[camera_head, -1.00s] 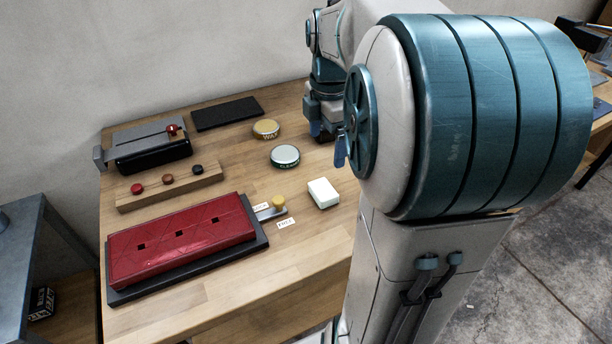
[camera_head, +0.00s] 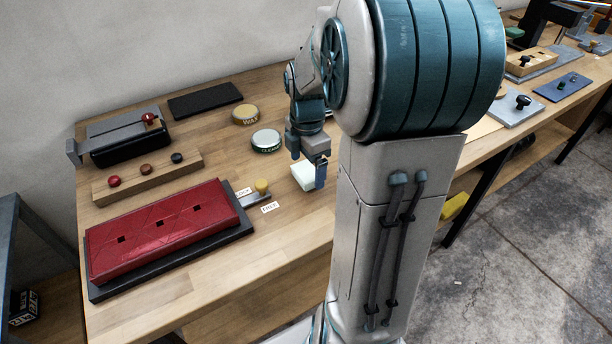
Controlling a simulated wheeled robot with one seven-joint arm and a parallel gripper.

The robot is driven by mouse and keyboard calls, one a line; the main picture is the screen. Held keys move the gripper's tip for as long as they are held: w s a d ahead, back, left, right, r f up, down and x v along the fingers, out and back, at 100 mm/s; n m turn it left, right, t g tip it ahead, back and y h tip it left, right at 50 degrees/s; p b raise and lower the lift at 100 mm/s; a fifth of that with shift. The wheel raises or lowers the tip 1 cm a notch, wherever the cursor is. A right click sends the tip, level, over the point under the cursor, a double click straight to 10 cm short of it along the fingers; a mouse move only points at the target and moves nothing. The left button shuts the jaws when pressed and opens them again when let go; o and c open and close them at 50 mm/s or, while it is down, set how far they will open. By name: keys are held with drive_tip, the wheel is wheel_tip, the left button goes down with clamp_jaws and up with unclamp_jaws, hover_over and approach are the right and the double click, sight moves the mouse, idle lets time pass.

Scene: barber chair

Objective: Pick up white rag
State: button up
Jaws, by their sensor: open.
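The white rag (camera_head: 303,178) is a small, thick, folded-looking white block on the wooden workbench, right of the yellow-knobbed lever. My gripper (camera_head: 308,167) points down over the rag's back right part. It is open, with one blue finger in front of the rag's right side and the other finger behind, near its back edge. The gripper covers part of the rag. I cannot tell how high the fingertips are above the bench or whether they touch the rag.
A green-rimmed tin (camera_head: 266,141) and a wax tin (camera_head: 246,115) stand close behind and left. The yellow-knobbed lever (camera_head: 261,187) and a red padded panel (camera_head: 162,227) lie left. The wooden bench (camera_head: 235,285) is bare at the front.

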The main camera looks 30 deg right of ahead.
drive_tip(key=shift+f, duration=0.5)
drive_tip(key=c, duration=1.2)
drive_tip(key=shift+o, duration=0.2)
